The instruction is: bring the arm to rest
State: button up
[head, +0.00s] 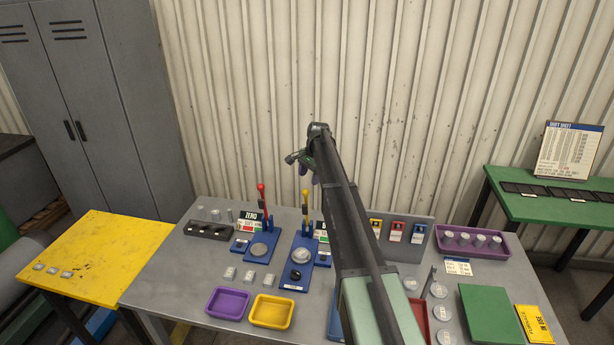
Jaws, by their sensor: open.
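My arm rises from the bottom of the head view and reaches forward over the grey table (185,262). My gripper (314,180) is at the far end of the arm, small and partly hidden behind the arm link. It hangs pointing down above the back of the table, in front of the corrugated wall. The jaws are open, and I see nothing held in them. The arm hides part of the table's middle.
Two blue stands with a red lever (262,194) and a yellow lever (305,197) stand below and left of my gripper. Purple (228,302) and yellow (271,311) trays lie in front. A purple tray (472,240) with several cylinders is at right. Air above the table is free.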

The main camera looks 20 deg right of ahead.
jog(key=shift+d+r, duration=0.15)
jog(key=shift+r, duration=0.65)
